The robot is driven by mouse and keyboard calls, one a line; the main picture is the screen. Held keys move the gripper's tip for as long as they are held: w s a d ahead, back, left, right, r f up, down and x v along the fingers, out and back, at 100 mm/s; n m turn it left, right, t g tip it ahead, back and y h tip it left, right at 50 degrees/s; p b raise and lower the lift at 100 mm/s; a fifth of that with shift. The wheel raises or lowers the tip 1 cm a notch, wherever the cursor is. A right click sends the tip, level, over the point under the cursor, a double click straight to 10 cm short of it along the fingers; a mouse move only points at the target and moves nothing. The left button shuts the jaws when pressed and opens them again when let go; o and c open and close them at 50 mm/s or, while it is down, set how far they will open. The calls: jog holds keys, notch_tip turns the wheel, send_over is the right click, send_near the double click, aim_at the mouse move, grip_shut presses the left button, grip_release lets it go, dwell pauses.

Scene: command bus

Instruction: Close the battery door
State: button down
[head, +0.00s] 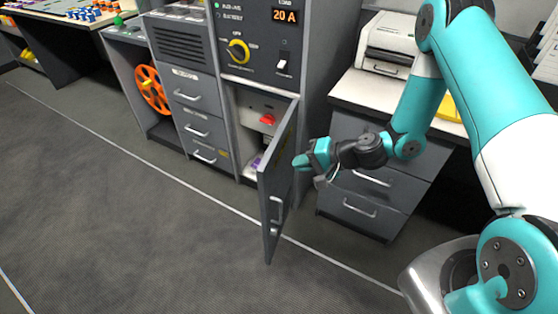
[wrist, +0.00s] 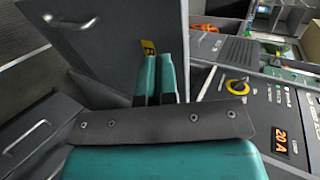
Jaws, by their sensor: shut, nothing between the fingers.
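The battery door (head: 277,185) is a grey panel with a bar handle, standing wide open from its compartment below the control panel. Inside the compartment, a red knob (head: 267,119) shows on a pale surface. My gripper (head: 301,162) is shut and empty, just right of the door on its hinge-side face, near its upper part. In the wrist view, the teal fingertips (wrist: 159,65) are together, with the door (wrist: 115,40) large behind and to the left of them. I cannot tell whether the fingertips touch the door.
A drawer cabinet (head: 362,190) with a printer (head: 388,45) on top stands right of the door, close to my arm. Drawers (head: 192,115) and an orange reel (head: 152,88) are to the left. The floor in front is clear.

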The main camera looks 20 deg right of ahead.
aim_at(269, 162)
jog(key=w+a, duration=0.1)
jog(key=w+a+f, duration=0.1)
jog(key=a, duration=0.1)
jog(key=w+a, duration=0.1)
jog(key=shift+a+f, duration=0.15)
jog(key=shift+a, duration=0.15)
jog(key=shift+w+a, duration=0.25)
jog(key=shift+a, duration=0.1)
